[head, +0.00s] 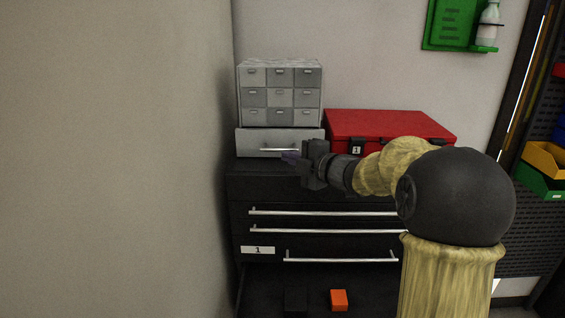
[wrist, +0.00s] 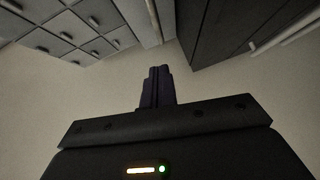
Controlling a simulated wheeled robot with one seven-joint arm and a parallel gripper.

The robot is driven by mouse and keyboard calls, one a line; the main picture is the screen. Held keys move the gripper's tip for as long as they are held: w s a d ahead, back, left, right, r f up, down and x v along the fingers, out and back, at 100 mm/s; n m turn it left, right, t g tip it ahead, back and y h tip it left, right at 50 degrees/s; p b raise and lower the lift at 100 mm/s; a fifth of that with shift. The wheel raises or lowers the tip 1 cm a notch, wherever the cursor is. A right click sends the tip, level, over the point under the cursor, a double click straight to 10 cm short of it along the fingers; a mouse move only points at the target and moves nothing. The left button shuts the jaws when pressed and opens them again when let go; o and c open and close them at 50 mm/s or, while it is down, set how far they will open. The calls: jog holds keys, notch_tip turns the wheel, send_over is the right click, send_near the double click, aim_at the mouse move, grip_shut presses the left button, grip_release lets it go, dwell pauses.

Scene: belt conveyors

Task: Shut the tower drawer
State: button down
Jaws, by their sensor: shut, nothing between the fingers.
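A grey drawer tower (head: 280,92) stands on top of a dark cabinet in the head view, with several small drawers above one wide drawer (head: 252,142). The wide drawer has a bar handle, and its front seems to stand a little forward of the small ones; how far is unclear. My gripper (head: 288,157) is shut and empty just in front of that drawer's lower right part; contact cannot be told. In the wrist view, the shut fingers (wrist: 157,72) point toward the gap between the grey tower (wrist: 72,28) and the dark cabinet (wrist: 225,25).
The dark cabinet (head: 237,190) has long bar handles; a low compartment holding an orange block (head: 339,300) appears open. A red case (head: 385,122) sits right of the tower, behind my arm. A bare wall (head: 120,150) closes off the left side.

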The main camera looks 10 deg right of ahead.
jog(key=d+f+b+v, duration=0.1)
jog(key=b+v, duration=0.1)
jog(key=v, duration=0.4)
jog(key=s+d+f+m+g+h, duration=0.1)
jog(key=s+d+f+m+h, duration=0.1)
jog(key=f+m+h, duration=0.4)
jog(key=s+d+f+m+h, duration=0.1)
jog(key=s+f+m+h, duration=0.2)
jog(key=f+m, duration=0.5)
jog(key=s+a+f+m+g, duration=0.1)
jog(key=s+f+m+g, duration=0.3)
jog(key=s, duration=0.6)
jog(key=s+a+f+m+g, duration=0.2)
jog(key=s+f+m+g, duration=0.3)
jog(key=s+f, duration=0.3)
jog(key=shift+s+a+f+m+g+h, duration=0.3)
jog(key=shift+s+f+m, duration=0.1)
jog(key=shift+s, duration=0.55)
